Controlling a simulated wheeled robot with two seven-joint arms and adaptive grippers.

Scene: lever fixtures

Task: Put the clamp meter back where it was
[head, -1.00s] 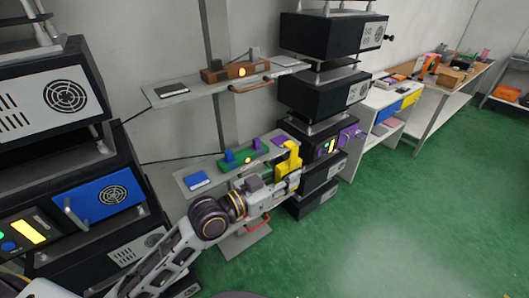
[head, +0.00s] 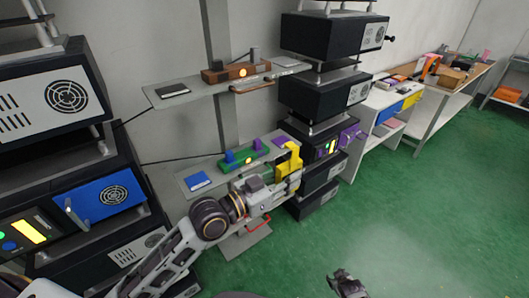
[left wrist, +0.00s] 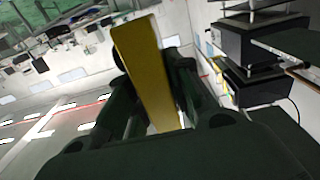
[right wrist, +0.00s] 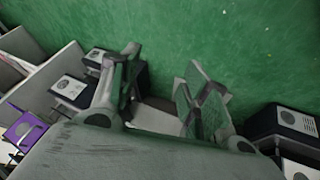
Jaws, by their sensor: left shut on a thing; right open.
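The clamp meter (head: 288,160) shows as a yellow, angular body at the right end of the lower shelf. My left gripper (head: 290,178) is shut on it. In the left wrist view, the clamp meter (left wrist: 147,72) is a long yellow bar between the dark fingers. I cannot tell whether it touches the shelf. My right gripper (head: 347,284) is open and empty over the green floor at the bottom of the head view. In the right wrist view its fingers (right wrist: 163,68) stand wide apart.
Stacked dark instruments (head: 320,95) stand close on the right. The floor is clear.

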